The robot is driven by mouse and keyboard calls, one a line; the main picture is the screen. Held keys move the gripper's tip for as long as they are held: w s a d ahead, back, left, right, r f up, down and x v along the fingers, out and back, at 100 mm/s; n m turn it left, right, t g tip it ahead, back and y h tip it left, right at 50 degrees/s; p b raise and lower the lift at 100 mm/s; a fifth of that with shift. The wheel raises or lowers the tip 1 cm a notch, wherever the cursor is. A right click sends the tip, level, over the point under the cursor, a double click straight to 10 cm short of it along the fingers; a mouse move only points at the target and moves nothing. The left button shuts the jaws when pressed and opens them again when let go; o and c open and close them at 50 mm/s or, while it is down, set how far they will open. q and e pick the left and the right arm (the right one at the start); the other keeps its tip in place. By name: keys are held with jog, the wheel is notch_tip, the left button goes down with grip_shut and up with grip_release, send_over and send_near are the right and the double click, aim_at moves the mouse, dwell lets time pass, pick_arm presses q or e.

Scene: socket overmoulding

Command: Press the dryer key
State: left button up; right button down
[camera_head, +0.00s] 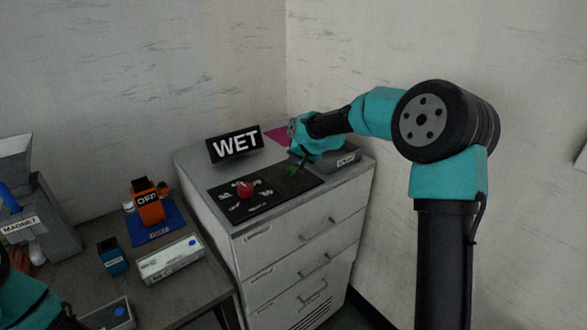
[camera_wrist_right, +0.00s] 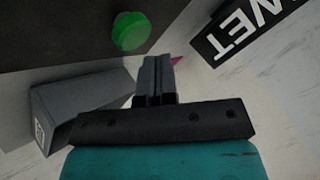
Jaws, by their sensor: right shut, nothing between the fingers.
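A green round key (camera_head: 291,171) sits on the black panel (camera_head: 268,196) on top of the grey drawer cabinet. It also shows in the right wrist view (camera_wrist_right: 131,31), just beyond the fingertips. My right gripper (camera_head: 301,166) is above the panel beside the green key, pointing down. In the right wrist view its fingers (camera_wrist_right: 157,62) are together and empty. A small gap shows between fingers and key in that view; contact cannot be told from the head view. A black sign reading WET (camera_head: 236,144) stands behind the panel. My left arm shows only at the lower left.
A red knob (camera_head: 245,190) with white markings is on the panel. A grey box (camera_head: 343,158) lies right of the gripper. Walls close the corner behind.

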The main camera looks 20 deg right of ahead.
jog(key=shift+r, duration=1.4)
